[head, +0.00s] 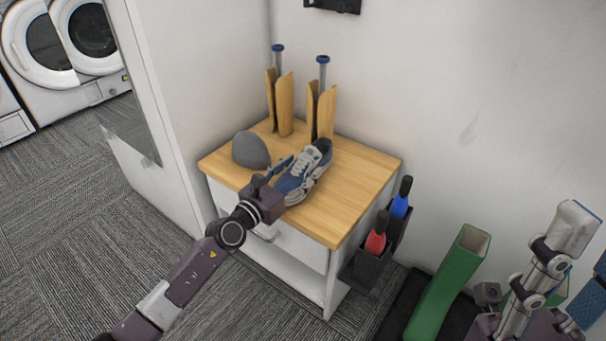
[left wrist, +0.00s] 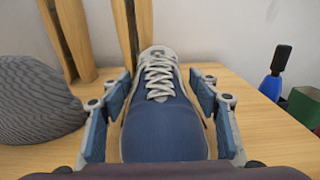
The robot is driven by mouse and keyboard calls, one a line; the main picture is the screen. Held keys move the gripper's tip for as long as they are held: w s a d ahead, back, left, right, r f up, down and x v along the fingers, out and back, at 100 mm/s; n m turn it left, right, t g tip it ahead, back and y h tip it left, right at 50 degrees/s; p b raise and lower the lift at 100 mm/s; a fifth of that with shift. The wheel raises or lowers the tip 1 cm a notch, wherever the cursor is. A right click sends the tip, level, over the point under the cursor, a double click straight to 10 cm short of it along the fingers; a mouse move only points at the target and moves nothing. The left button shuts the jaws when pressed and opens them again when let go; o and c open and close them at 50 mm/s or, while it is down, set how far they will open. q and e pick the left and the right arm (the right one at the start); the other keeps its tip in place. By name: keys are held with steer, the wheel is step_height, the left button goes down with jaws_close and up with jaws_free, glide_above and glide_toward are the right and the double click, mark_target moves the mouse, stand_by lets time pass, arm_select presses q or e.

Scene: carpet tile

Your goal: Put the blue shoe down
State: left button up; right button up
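The blue shoe (head: 303,172), with white laces and a pale sole, is on the wooden cabinet top (head: 352,190), its toe towards my left gripper. Whether its whole sole touches the wood is hard to tell. My left gripper (head: 285,170) is at the shoe's toe end. In the left wrist view, the blue-padded fingers of that gripper (left wrist: 160,108) stand on both sides of the shoe (left wrist: 162,125), with narrow gaps showing wood, so it looks open around the shoe.
A grey cap-like object (head: 250,150) sits left of the shoe. Two wooden shoe stretchers (head: 321,110) stand behind. A dark side holder (head: 368,264) carries red (head: 376,238) and blue (head: 400,205) bottles. A green open container (head: 448,285) stands at right. The cabinet's right front top is clear.

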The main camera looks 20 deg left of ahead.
arm_select(q)
steer(key=c, duration=1.1)
steer(key=shift+r, duration=0.15)
